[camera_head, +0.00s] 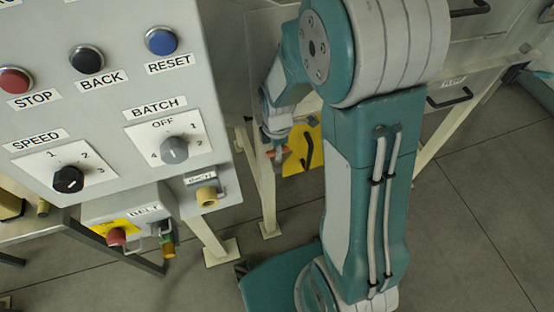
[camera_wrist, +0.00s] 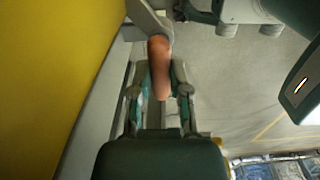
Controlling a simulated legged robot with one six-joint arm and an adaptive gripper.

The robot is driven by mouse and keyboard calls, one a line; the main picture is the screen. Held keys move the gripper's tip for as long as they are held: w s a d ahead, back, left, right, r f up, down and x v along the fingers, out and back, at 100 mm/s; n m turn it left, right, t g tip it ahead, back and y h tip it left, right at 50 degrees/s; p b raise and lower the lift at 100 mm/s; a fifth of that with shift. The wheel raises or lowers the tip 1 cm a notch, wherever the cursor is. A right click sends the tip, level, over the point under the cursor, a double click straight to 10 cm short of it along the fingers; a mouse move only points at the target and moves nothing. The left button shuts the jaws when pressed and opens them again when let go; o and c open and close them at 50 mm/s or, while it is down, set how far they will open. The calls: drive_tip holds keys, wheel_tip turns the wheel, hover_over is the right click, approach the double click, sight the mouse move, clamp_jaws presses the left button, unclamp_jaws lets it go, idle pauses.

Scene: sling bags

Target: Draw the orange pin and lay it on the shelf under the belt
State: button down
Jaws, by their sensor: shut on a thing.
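The orange pin (camera_wrist: 161,68) is a short cylinder in the middle of the wrist view. My gripper (camera_wrist: 160,84) is shut on it, one finger on each side. The pin's far end meets a grey bracket (camera_wrist: 150,22); I cannot tell whether it is still seated there. In the head view my gripper (camera_head: 277,150) is small and partly hidden, beside a yellow plate (camera_head: 303,150) with a black mark. A bit of orange (camera_head: 283,154) shows at its fingers. A box labelled BELT (camera_head: 130,212) is at lower left. I cannot clearly make out the shelf under the belt.
A grey control panel (camera_head: 105,125) with buttons and knobs fills the left of the head view. Pale frame legs (camera_head: 268,200) stand near my arm. A dark-edged bench frame (camera_head: 95,250) is at lower left. A yellow surface (camera_wrist: 55,70) lies close at left in the wrist view.

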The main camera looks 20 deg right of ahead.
drive_tip(key=shift+r, duration=3.6)
wheel_tip(320, 180, up, 4)
drive_tip(key=shift+s, duration=0.15)
